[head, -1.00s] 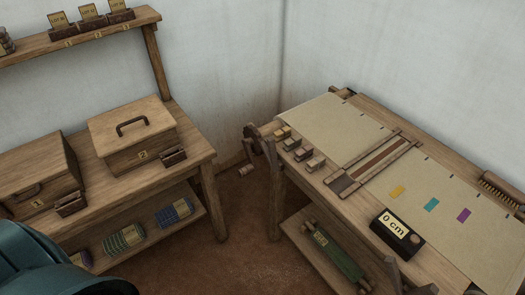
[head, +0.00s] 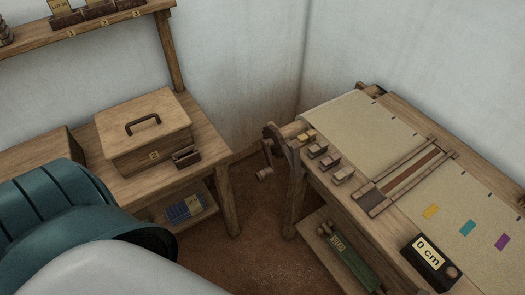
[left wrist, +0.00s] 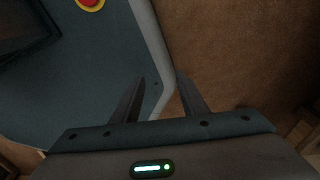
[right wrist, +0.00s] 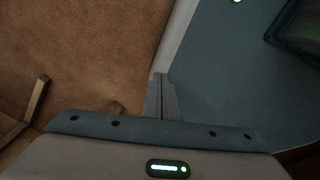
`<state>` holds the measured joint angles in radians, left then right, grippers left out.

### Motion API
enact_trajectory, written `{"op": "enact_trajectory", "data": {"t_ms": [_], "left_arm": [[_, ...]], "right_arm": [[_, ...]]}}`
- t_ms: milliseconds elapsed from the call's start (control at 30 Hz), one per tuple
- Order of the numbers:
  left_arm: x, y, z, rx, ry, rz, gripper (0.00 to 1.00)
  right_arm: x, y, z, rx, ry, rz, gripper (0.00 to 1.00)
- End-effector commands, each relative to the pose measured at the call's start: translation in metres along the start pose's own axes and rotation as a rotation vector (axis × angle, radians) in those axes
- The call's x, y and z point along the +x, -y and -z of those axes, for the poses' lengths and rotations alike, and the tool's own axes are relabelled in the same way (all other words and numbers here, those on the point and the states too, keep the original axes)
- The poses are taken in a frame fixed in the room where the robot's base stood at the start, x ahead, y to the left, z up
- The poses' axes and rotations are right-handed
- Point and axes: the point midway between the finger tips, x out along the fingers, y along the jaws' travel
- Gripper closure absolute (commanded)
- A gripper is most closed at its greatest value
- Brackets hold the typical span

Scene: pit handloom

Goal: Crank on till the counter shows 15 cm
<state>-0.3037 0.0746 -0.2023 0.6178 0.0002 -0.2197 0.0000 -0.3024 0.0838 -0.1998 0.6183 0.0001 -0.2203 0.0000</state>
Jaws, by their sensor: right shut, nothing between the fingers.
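The counter (head: 428,257) is a dark box on the front edge of the loom table and reads 0 cm. The crank (head: 266,160), with a wooden handle, hangs at the loom's left end. The loom (head: 340,115) carries a beige cloth with a wooden reed frame across it. My left gripper (left wrist: 160,85) shows in the left wrist view, fingers apart and empty, over the floor and my base. My right gripper (right wrist: 162,95) shows in the right wrist view, fingers together with nothing between them. Neither gripper is visible in the head view; both are away from the crank.
A lidded wooden box (head: 145,130) marked 2 stands on the left bench, with a shelf above. Several small blocks (head: 330,160) sit on the loom's edge. A green roll (head: 345,260) lies below the loom. Floor (head: 262,235) between bench and loom is clear.

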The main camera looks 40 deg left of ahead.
Motion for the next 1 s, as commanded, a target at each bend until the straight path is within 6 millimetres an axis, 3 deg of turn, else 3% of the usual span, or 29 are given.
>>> {"op": "enact_trajectory", "data": {"t_ms": [167, 267, 433, 533, 633, 700, 767, 867, 1000], "left_arm": [[0.004, 0.023, 0.009, -0.01, -0.036, 0.023, 0.55], [0.008, 0.05, 0.025, -0.024, -0.101, 0.049, 0.55], [0.003, 0.132, 0.077, -0.052, -0.307, 0.123, 0.55], [-0.017, 0.191, 0.121, -0.054, -0.482, 0.17, 0.55], [-0.056, 0.243, 0.171, -0.032, -0.68, 0.202, 0.55], [-0.092, 0.271, 0.206, -0.003, -0.825, 0.208, 0.55], [-0.127, 0.286, 0.235, 0.03, -0.946, 0.203, 0.55], [-0.188, 0.295, 0.275, 0.098, -1.132, 0.17, 0.55], [-0.261, 0.283, 0.312, 0.191, -1.331, 0.094, 0.55]], "right_arm": [[0.006, 0.001, 0.009, 0.002, -0.008, 0.0, 1.0], [0.013, 0.002, 0.022, 0.004, -0.017, 0.001, 1.0], [0.028, 0.003, 0.059, 0.011, -0.041, 0.002, 1.0], [0.034, 0.003, 0.088, 0.016, -0.059, 0.003, 1.0], [0.035, 0.002, 0.118, 0.022, -0.078, 0.003, 1.0], [0.032, 0.002, 0.137, 0.026, -0.09, 0.004, 1.0], [0.028, 0.001, 0.153, 0.029, -0.101, 0.004, 1.0], [0.017, 0.0, 0.174, 0.033, -0.119, 0.004, 1.0], [-0.001, -0.001, 0.195, 0.036, -0.137, 0.005, 1.0]]}}
